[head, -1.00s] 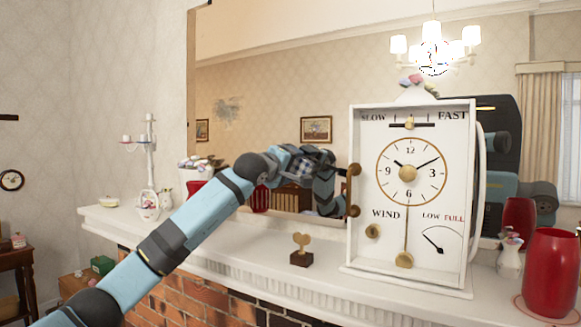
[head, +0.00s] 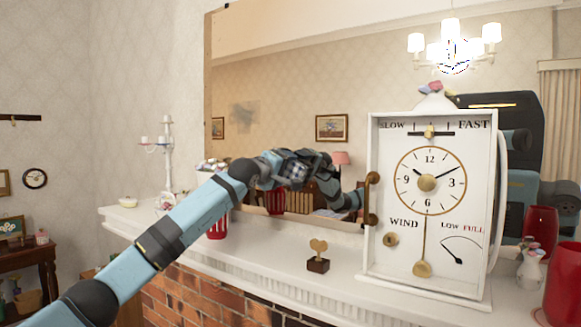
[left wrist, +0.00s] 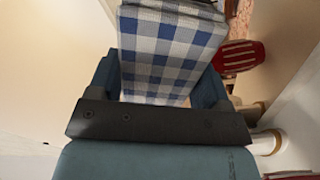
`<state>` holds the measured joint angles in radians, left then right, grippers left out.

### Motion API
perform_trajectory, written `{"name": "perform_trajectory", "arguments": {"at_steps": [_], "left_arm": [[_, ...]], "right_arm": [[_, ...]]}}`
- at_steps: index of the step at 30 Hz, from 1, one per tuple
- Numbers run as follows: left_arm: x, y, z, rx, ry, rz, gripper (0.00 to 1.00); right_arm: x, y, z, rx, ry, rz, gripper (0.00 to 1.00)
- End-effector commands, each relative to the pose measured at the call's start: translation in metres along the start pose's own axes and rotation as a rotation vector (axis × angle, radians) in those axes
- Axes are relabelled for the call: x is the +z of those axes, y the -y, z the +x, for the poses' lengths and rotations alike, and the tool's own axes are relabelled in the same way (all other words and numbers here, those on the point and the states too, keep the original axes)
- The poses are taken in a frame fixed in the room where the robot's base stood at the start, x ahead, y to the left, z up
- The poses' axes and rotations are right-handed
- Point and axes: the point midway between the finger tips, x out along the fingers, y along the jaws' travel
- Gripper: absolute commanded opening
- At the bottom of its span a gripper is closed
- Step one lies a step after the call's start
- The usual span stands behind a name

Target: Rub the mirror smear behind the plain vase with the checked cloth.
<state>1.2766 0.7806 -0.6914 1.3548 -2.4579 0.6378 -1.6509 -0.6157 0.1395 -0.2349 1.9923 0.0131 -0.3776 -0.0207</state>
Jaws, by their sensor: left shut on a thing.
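The checked cloth (left wrist: 165,45), blue and white, is clamped in my left gripper (left wrist: 160,92) in the left wrist view. In the head view my left gripper (head: 300,170) is in front of the mirror, left of the clock, and a bit of the cloth (head: 297,173) shows. I cannot tell whether the cloth touches the glass. A grey smear (head: 243,115) shows on the mirror (head: 290,90), up and left of the gripper. A plain red vase (head: 563,285) stands at the far right of the mantel. A ribbed red vase (head: 217,225) stands at left, partly behind my arm. My right gripper is not in view.
A large white clock (head: 430,200) stands on the mantel (head: 255,245), close to the right of my gripper. A small wooden ornament (head: 318,258) stands at the front. A small white vase (head: 530,270) is near the plain one.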

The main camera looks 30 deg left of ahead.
Motion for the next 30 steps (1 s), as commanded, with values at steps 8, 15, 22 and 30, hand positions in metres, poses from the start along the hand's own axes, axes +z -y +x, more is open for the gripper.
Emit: {"name": "perform_trajectory", "arguments": {"at_steps": [8, 15, 22, 30], "left_arm": [[-0.016, 0.006, 0.0, -0.002, -0.001, 0.001, 0.53], [-0.033, 0.016, 0.0, -0.001, 0.0, 0.001, 0.53], [-0.037, 0.02, 0.0, -0.001, 0.0, 0.002, 0.53], [-0.036, 0.021, -0.004, 0.0, 0.0, 0.002, 0.53]], "right_arm": [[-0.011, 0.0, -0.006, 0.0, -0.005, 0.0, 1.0], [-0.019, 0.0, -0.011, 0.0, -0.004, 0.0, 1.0], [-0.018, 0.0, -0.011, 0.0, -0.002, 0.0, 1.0], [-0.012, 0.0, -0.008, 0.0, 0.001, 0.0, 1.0]]}}
